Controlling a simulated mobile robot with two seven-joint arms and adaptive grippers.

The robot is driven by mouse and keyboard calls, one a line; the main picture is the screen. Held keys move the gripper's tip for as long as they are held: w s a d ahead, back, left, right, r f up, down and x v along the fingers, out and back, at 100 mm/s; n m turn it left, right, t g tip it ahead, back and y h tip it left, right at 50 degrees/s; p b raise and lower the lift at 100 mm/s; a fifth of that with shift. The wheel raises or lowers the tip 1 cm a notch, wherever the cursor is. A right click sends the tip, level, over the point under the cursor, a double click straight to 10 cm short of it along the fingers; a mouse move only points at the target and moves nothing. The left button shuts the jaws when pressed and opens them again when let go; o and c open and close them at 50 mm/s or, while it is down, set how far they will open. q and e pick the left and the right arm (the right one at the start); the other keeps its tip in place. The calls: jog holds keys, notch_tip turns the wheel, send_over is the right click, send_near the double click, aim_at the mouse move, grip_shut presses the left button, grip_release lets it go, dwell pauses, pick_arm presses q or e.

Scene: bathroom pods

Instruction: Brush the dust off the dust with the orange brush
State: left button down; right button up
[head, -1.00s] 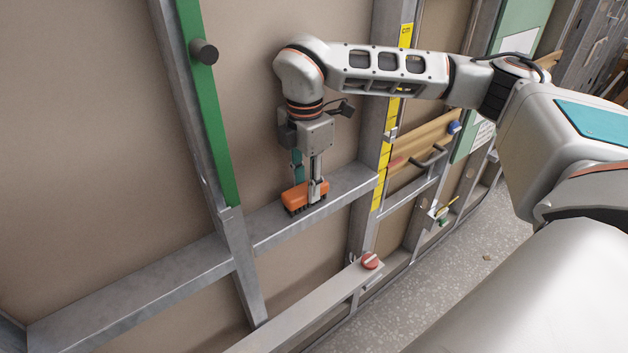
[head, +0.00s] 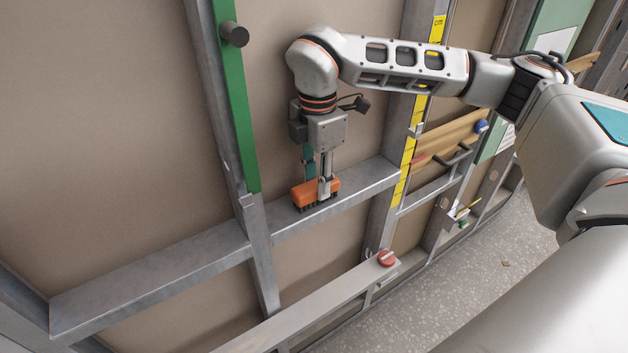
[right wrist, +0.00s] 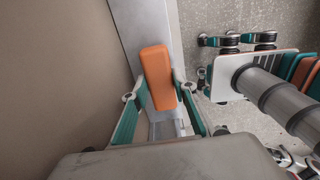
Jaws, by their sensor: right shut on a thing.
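The orange brush (head: 313,190) has dark bristles facing down and sits at the metal ledge (head: 361,188) on the wall frame. My right gripper (head: 318,182) points down from above and is shut on the brush. In the right wrist view the brush (right wrist: 158,77) lies between the two teal-sided fingers (right wrist: 160,100), over the grey ledge (right wrist: 138,25). The bristle tips look to be at the ledge surface, but I cannot tell if they touch. I cannot make out any dust on the ledge. My left gripper does not show in the head view.
A green upright strip (head: 236,100) with a black knob (head: 234,34) stands left of the gripper. A yellow strip (head: 406,172) runs up a post on the right. A lower beam carries a red knob (head: 387,258). The left ledge stretch (head: 150,286) is clear.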

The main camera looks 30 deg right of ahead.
jog(key=shift+w+d, duration=0.1)
jog(key=shift+d, duration=1.05)
jog(key=shift+w+d+f, duration=0.1)
jog(key=shift+d, duration=1.5)
jog(key=shift+w+d+r+p, duration=0.15)
jog(key=shift+d+p, duration=0.45)
jog(key=shift+d, duration=1)
jog(key=shift+w+d+r+p, duration=0.15)
jog(key=shift+d+p, duration=0.4)
jog(key=shift+d, duration=1.05)
jog(key=shift+f, duration=0.1)
notch_tip(320, 180, up, 2)
jog(key=shift+r+p, duration=0.1)
jog(key=shift+p, duration=0.75)
jog(key=shift+r+p, duration=0.5)
jog(key=shift+r, duration=1.45)
